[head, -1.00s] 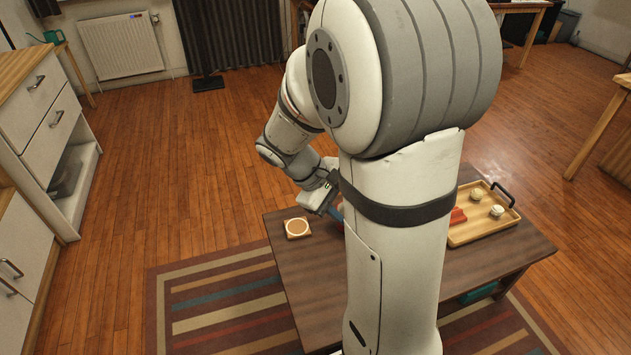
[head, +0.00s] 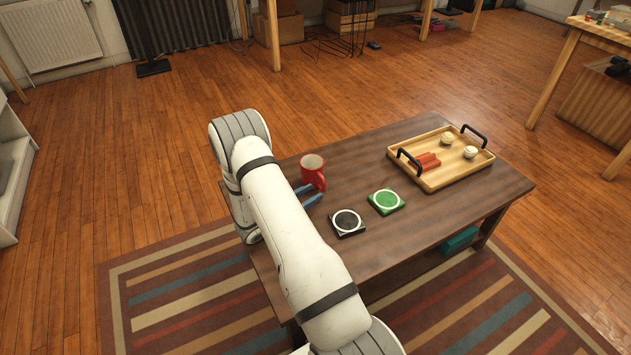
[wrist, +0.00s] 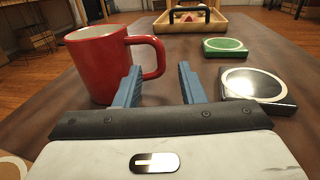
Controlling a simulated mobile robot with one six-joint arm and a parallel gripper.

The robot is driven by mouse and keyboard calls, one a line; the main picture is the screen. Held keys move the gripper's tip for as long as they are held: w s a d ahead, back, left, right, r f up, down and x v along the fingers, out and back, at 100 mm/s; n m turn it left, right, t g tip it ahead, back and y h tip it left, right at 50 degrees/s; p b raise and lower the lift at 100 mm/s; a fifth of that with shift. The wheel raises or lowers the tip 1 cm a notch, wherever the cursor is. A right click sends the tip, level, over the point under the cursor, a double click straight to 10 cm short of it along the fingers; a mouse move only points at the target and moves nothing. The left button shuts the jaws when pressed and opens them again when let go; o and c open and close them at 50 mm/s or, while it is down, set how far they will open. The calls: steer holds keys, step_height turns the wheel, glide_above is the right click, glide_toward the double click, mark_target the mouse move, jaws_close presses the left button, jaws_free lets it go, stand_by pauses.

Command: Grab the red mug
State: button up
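The red mug (head: 318,181) stands upright on the dark wooden table (head: 390,254), close to my gripper. In the wrist view the red mug (wrist: 93,70) is at the left, with its handle pointing right. My gripper (head: 311,194) is low over the table, with its blue fingers pointing right in the head view. In the wrist view my gripper (wrist: 159,68) has its two fingers apart with nothing held. The left finger overlaps the mug's lower right side, and the handle shows partly between the fingertips. I cannot tell whether finger and mug touch.
A black coaster (head: 347,222) and a green coaster (head: 386,201) lie right of the fingers.

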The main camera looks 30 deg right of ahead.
mark_target(316, 177)
steer(key=d, duration=0.2)
steer(key=d+b, duration=0.1)
steer(key=d, duration=0.2)
steer(key=d+b, duration=0.1)
steer(key=d, duration=0.1)
steer(key=shift+w+d+f, duration=0.15)
steer(key=shift+w+d, duration=0.1)
steer(key=shift+w, duration=0.1)
jaws_close()
